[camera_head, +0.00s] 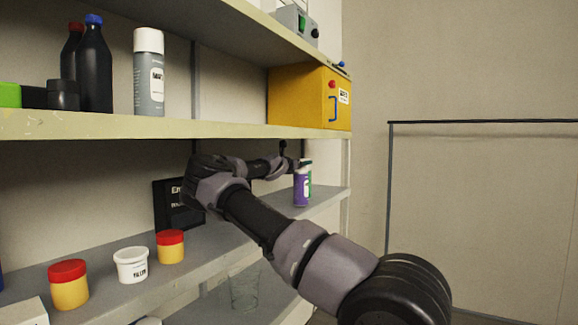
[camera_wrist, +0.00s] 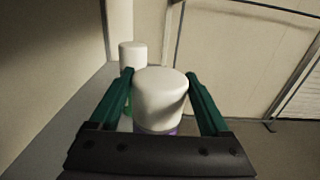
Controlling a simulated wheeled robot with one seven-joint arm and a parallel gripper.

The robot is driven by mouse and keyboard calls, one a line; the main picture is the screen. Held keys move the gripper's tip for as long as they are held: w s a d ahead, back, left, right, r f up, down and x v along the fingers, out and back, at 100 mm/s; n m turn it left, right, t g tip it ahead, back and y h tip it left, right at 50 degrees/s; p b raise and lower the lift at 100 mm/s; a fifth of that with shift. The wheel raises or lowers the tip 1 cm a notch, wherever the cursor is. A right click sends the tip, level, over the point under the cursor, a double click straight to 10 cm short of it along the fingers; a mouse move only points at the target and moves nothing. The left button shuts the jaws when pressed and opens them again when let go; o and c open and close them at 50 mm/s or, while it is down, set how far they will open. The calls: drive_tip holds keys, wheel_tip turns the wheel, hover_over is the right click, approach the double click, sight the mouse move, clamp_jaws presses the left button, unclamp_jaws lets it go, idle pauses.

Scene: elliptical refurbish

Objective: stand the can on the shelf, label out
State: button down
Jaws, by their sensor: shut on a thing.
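My gripper (camera_wrist: 160,88) is shut on a purple can with a white cap (camera_wrist: 160,98), one green finger on each side of it. In the head view the purple can (camera_head: 301,190) is upright at the right end of the middle shelf (camera_head: 240,222). I cannot tell whether its base touches the shelf. My gripper hides its top there, and which way its label faces is unclear. A green can (camera_head: 309,178) stands close behind it; its white cap (camera_wrist: 132,54) shows beyond the held can in the wrist view.
Red-lidded yellow jars (camera_head: 170,247) and a white tub (camera_head: 131,265) stand on the same shelf to the left. A dark sign (camera_head: 176,207) stands at the back. The upper shelf (camera_head: 200,128) is above my arm. A clear glass (camera_head: 244,288) is on the shelf below.

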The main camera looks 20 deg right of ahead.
drive_tip(key=w+a, duration=0.3)
drive_tip(key=w, duration=0.1)
drive_tip(key=shift+w+a+f, duration=0.1)
drive_tip(key=shift+a+f, duration=0.1)
drive_tip(key=shift+f, duration=0.2)
idle(0.4)
unclamp_jaws()
drive_tip(key=v, duration=1.2)
